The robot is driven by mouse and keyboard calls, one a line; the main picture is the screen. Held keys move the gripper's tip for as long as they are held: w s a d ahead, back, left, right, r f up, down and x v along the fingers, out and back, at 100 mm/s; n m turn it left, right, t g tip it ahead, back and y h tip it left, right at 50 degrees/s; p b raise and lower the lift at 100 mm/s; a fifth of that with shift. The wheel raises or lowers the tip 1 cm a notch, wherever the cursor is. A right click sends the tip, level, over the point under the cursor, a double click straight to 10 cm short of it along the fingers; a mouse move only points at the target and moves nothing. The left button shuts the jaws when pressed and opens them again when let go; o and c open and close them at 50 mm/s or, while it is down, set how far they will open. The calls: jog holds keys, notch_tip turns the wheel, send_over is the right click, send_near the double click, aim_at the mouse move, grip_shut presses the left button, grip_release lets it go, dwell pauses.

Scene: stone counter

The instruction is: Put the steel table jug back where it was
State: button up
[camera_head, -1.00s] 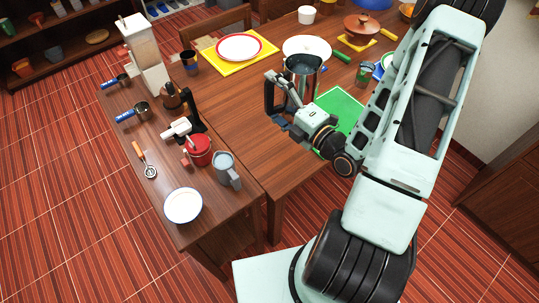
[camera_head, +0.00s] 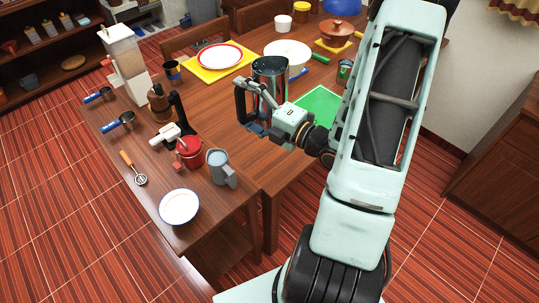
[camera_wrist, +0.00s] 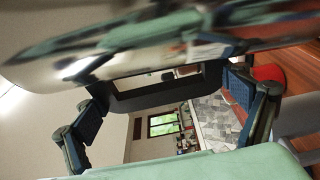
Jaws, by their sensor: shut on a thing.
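The steel table jug (camera_head: 271,78) is a shiny cylinder with a black loop handle (camera_head: 239,104). My gripper (camera_head: 254,110) is shut on it at the handle side and holds it roughly upright over the wooden dining table (camera_head: 235,128). In the wrist view the jug's steel body (camera_wrist: 150,52) fills the top, with the dark handle (camera_wrist: 155,97) between my gripper's two fingers (camera_wrist: 168,105).
The narrower side table (camera_head: 140,165) at left holds a grey jug (camera_head: 219,167), a red pot (camera_head: 189,153), a white bowl (camera_head: 180,206) and a tall dispenser (camera_head: 124,62). A green mat (camera_head: 318,103) lies right of the jug. Bare wood lies left of my gripper.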

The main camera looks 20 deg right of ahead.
aim_at(266, 108)
jog(key=shift+n+g+y, duration=0.3)
jog(key=shift+y, duration=0.1)
jog(key=d+b, duration=0.1)
jog(key=b, duration=0.1)
jog(key=s+d+f+b, duration=0.1)
jog(key=d+b, duration=0.1)
jog(key=s+d+b, duration=0.1)
jog(key=d+b, duration=0.1)
jog(key=b, duration=0.1)
jog(key=shift+s+d+f, duration=0.15)
jog(key=shift+d+f, duration=0.05)
jog(key=shift+d, duration=0.05)
jog(key=s+d+f+b, duration=0.3)
jog(key=s+d+b, duration=0.3)
jog(key=b, duration=0.4)
jog(key=shift+n+y, duration=0.4)
jog(key=w+a+f, duration=0.1)
jog(key=w+a, duration=0.1)
jog(key=w+a+f, duration=0.1)
jog(key=w+a, duration=0.1)
jog(key=w+a+f+b, duration=0.1)
jog(key=w+a, duration=0.1)
jog(key=shift+w+a+f, duration=0.25)
jog(key=shift+a+f, duration=0.1)
jog(key=w+a+f+b, duration=0.2)
jog(key=w+f, duration=0.1)
jog(key=f, duration=0.5)
jog(key=shift+w+a+f, duration=0.3)
jog(key=shift+w+a, duration=0.1)
jog(key=shift+f, duration=0.25)
